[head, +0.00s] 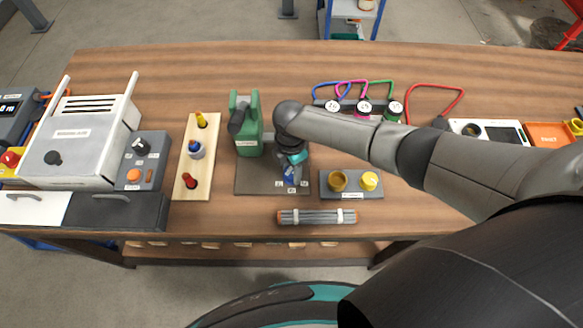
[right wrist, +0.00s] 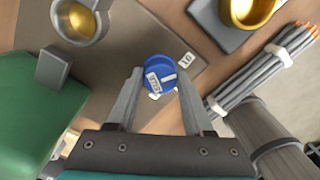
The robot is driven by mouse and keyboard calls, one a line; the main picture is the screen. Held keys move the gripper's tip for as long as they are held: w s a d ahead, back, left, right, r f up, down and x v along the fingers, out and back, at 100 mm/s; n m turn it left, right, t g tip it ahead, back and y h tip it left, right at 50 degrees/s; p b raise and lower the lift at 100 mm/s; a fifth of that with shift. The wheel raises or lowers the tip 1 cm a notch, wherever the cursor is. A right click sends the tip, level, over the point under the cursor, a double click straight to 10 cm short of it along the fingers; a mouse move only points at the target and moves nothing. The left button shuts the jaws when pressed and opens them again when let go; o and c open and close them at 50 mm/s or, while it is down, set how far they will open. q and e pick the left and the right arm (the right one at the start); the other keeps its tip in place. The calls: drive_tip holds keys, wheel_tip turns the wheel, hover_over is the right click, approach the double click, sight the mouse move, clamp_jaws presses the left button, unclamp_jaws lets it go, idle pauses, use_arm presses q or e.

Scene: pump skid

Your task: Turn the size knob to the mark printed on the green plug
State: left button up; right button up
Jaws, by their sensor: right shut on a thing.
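The blue size knob (right wrist: 160,73) sits between the fingertips of my right gripper (right wrist: 160,80), which is shut on it. It bears a white label and a short white line, which slants toward the side of the card marked 10 (right wrist: 186,59). In the head view my right gripper (head: 291,170) reaches down to the knob on the grey plate (head: 255,184) in front of the green machine (head: 247,135). Several small mark cards stand around the knob. The green plug (head: 393,112) hangs at the right of a rack behind; its printed mark is too small to read surely. My left gripper is out of view.
A grey block with two yellow cups (head: 338,180) and a bundle of grey rods (head: 317,216) lie near the knob. A wooden board with several coloured pieces (head: 191,176) stands left. My right arm covers much of the bench's right side.

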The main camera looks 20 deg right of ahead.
clamp_jaws()
drive_tip(key=m+p, duration=0.2)
drive_tip(key=m, duration=0.3)
drive_tip(key=shift+r, duration=0.1)
drive_tip(key=m+p, duration=0.2)
drive_tip(key=m, duration=0.3)
drive_tip(key=shift+s+m, duration=0.1)
drive_tip(key=shift+m, duration=0.3)
drive_tip(key=m+p, duration=0.2)
drive_tip(key=m, duration=0.4)
drive_tip(key=shift+y, duration=0.3)
drive_tip(key=m, duration=0.3)
drive_tip(key=shift+m+p, duration=0.4)
drive_tip(key=shift+m, duration=1.6)
